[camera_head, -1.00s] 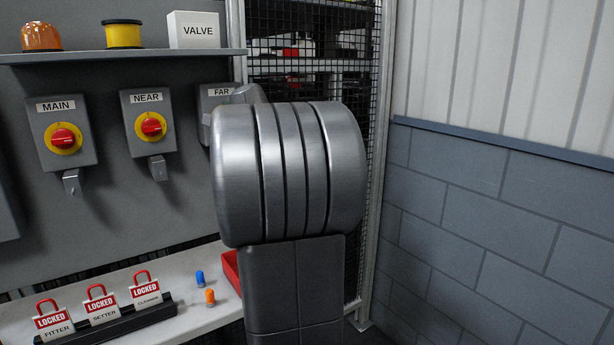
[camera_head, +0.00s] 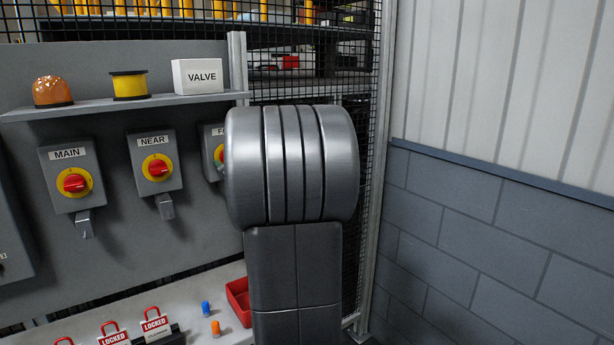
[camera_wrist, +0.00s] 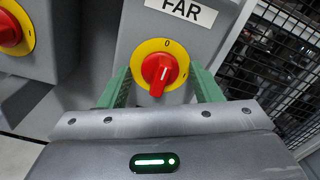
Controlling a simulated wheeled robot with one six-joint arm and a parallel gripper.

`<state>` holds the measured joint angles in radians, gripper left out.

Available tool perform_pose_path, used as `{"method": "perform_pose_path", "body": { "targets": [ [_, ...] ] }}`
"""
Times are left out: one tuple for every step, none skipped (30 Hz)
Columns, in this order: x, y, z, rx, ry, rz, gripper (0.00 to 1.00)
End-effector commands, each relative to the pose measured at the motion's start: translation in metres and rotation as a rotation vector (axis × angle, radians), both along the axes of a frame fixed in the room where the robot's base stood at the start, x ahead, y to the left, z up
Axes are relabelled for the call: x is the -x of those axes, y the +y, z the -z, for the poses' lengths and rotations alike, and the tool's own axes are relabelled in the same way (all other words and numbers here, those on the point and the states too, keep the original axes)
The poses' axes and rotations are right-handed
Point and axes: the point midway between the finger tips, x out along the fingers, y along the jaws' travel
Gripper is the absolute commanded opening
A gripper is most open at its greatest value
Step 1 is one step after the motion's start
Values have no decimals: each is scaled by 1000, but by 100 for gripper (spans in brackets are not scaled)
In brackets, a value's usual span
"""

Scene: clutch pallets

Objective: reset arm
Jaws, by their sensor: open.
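My gripper (camera_wrist: 160,76) is open in the wrist view, with one green finger on each side of the red knob (camera_wrist: 160,73) of the FAR switch (camera_wrist: 204,42).
The MAIN switch (camera_head: 60,156) and NEAR switch (camera_head: 141,151) are to the left. Above them, a shelf (camera_head: 160,101) holds an amber lamp (camera_head: 52,91), yellow spool (camera_head: 129,86) and VALVE box (camera_head: 197,76). A red tray (camera_head: 237,300) sits below. Wire mesh and a block wall (camera_head: 490,230) are right.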

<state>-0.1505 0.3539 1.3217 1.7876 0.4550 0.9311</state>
Motion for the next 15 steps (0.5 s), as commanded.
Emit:
{"method": "perform_pose_path", "body": {
  "targets": [
    [0, -1, -5, -32, 23, 2, 58],
    [0, -1, -5, -52, 38, 2, 58],
    [0, -1, -5, -78, 56, 1, 58],
    [0, -1, -5, -96, 68, 1, 58],
    [0, -1, -5, -117, 81, 1, 58],
    [-1, -1, -4, -140, 98, 0, 58],
    [-1, -1, -4, -158, 109, 1, 58],
    [-1, -1, -4, -173, 120, 1, 58],
    [-1, -1, -4, -193, 134, 2, 58],
    [-1, -1, -4, -208, 142, 2, 58],
    [-1, -1, -4, -220, 151, 1, 58],
    [-1, -1, -3, -236, 160, 0, 58],
    [-1, -1, -3, -246, 167, 1, 58],
    [-1, -1, -3, -254, 173, 0, 58],
    [-1, -1, -2, -262, 178, 0, 58]
  ]
}}
